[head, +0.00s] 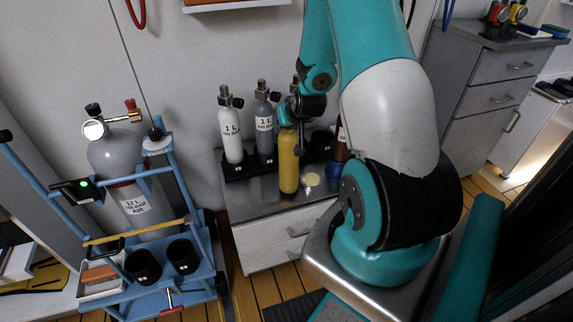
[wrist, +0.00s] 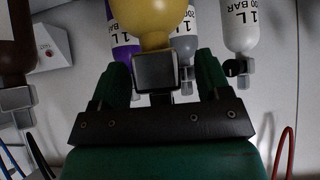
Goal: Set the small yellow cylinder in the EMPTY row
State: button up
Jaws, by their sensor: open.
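The small yellow cylinder (head: 289,162) is upright over the steel cabinet top, in front of the black rack. In the wrist view its yellow body (wrist: 150,20) and square valve (wrist: 157,72) show between my fingers. My gripper (head: 290,112) is at the cylinder's valve end, partly hidden by my arm. In the wrist view my gripper (wrist: 160,80) is open, with a finger on each side of the valve. I cannot tell whether the fingers touch it. I cannot make out an EMPTY label.
A white cylinder (head: 230,128) and a grey cylinder (head: 264,125) stand in the black rack (head: 238,170). A brown cylinder (head: 340,145) stands right, partly behind my arm. A pale yellow disc (head: 311,179) lies on the steel top (head: 262,205). A blue trolley (head: 160,292) with black cups stands left.

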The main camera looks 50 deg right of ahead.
jog(key=shift+w+f, duration=0.1)
jog(key=shift+c, duration=0.4)
grip_shut()
jog(key=shift+w+d, duration=0.1)
jog(key=shift+d, duration=0.05)
